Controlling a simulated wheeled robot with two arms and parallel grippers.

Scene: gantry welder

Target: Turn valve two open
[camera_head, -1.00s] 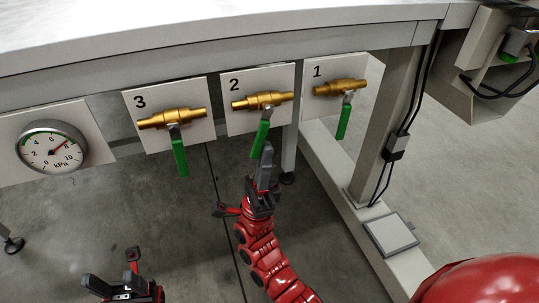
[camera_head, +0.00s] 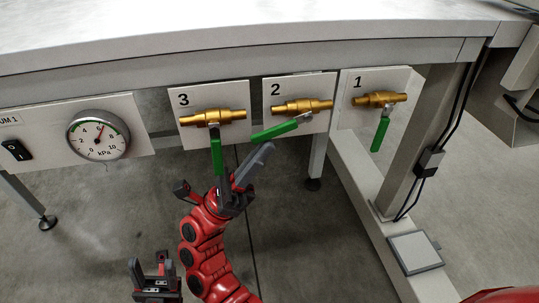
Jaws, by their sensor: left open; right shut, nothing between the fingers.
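Valve two (camera_head: 301,107) is a brass valve on a white plate marked 2 under the table edge. Its green handle (camera_head: 275,131) points left, nearly in line with the brass pipe and tilted slightly down. My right gripper (camera_head: 264,150) is shut and empty, just below the handle; I cannot tell if it touches. Valve three (camera_head: 212,118) and valve one (camera_head: 380,100) have green handles hanging down; the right gripper partly overlaps the lower end of handle three (camera_head: 216,155). My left gripper (camera_head: 150,264) is open and empty at the lower left, low over the floor.
A round kPa gauge (camera_head: 98,136) and a black switch (camera_head: 16,150) are on a panel at the left. A table leg (camera_head: 317,155) stands behind valve two. A grey frame post (camera_head: 425,125) with cables stands at the right. The floor below the valves is clear.

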